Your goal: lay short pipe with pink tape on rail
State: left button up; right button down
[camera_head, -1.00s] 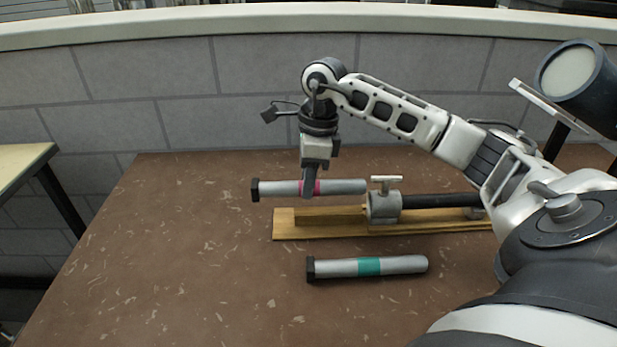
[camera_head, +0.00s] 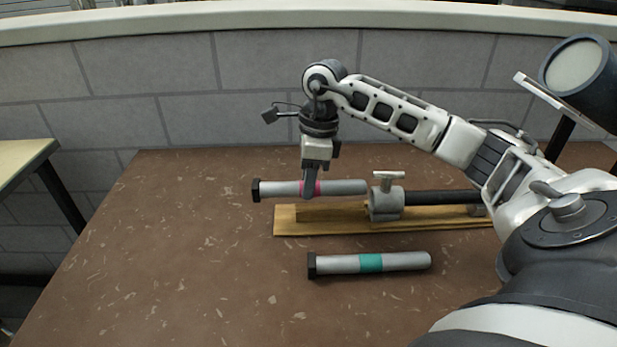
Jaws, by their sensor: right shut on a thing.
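My right gripper (camera_head: 311,186) is shut on the short pipe with pink tape (camera_head: 341,187), at its pink band. The pipe is grey with a dark end cap at the left and is held level. In the picture it lies across the back of the wooden rail (camera_head: 300,227); I cannot tell whether it touches the rail. Its right end is close to the grey clamp (camera_head: 386,203) with a T-handle, and any gap is hard to judge. My left gripper is not in view.
A grey pipe with green tape (camera_head: 400,261) and a dark end cap lies on the brown table (camera_head: 190,270) in front of the rail. A dark rod (camera_head: 440,197) runs right from the clamp. The table's left side is clear. A grey block wall stands behind.

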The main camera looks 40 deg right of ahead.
jog(key=shift+f+b, duration=0.55)
jog(key=shift+f, duration=0.3)
jog(key=shift+f, duration=0.1)
jog(key=shift+f+b, duration=0.4)
jog(key=shift+f, duration=0.1)
jog(key=shift+f+b, duration=0.35)
jog(key=shift+f, duration=0.1)
dwell(0.9)
jog(key=c, duration=1)
grip_release()
